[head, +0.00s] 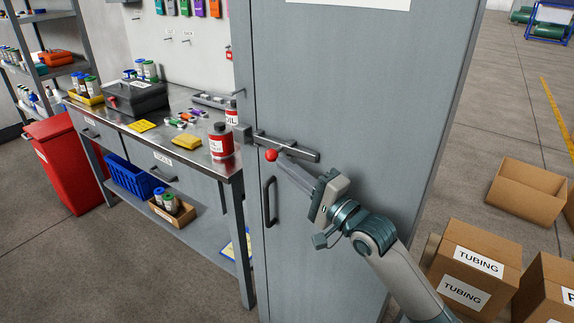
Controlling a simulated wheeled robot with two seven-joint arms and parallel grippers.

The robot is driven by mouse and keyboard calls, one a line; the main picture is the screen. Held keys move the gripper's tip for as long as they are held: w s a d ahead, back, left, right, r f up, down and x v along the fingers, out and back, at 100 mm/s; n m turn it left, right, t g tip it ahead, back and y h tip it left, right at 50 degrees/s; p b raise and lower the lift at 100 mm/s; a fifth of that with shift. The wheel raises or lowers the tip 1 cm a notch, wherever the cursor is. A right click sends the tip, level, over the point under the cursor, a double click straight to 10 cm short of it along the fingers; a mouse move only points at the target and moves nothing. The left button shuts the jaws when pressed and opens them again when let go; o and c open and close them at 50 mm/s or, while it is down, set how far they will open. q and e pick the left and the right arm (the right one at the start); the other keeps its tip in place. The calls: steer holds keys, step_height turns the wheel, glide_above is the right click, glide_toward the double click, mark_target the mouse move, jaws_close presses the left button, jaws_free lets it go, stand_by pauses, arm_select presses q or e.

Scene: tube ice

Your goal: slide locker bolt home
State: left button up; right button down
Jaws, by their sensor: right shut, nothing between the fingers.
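A tall grey locker (345,90) stands in the middle of the head view. A dark sliding bolt (295,149) lies across its door, with a red ball knob (271,155) near the bolt's left part. At the bolt's left end, a dark block (242,134) sits by the locker's left edge. Whether the bolt's tip enters it is too small to tell. My right gripper (283,162) is shut and empty, its fingertips just right of the red knob, seeming to touch or nearly touch it. My left gripper is not in view.
A vertical door handle (269,201) is below the bolt. A metal workbench (190,125) with red-and-white bottles (221,141), a black toolbox (136,97) and a yellow item stands left of the locker. Cardboard boxes (474,265) stand on the floor at right. The floor behind them is largely clear.

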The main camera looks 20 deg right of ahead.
mark_target(267, 159)
steer(key=shift+w, duration=0.15)
steer(key=w+a+p, duration=0.1)
steer(key=w+a, duration=0.1)
steer(key=w+a+p, duration=0.1)
steer(key=w, duration=0.1)
steer(key=shift+w+a+r+p, duration=0.15)
steer(key=shift+w+a+p, duration=0.15)
steer(key=shift+a+p, duration=0.1)
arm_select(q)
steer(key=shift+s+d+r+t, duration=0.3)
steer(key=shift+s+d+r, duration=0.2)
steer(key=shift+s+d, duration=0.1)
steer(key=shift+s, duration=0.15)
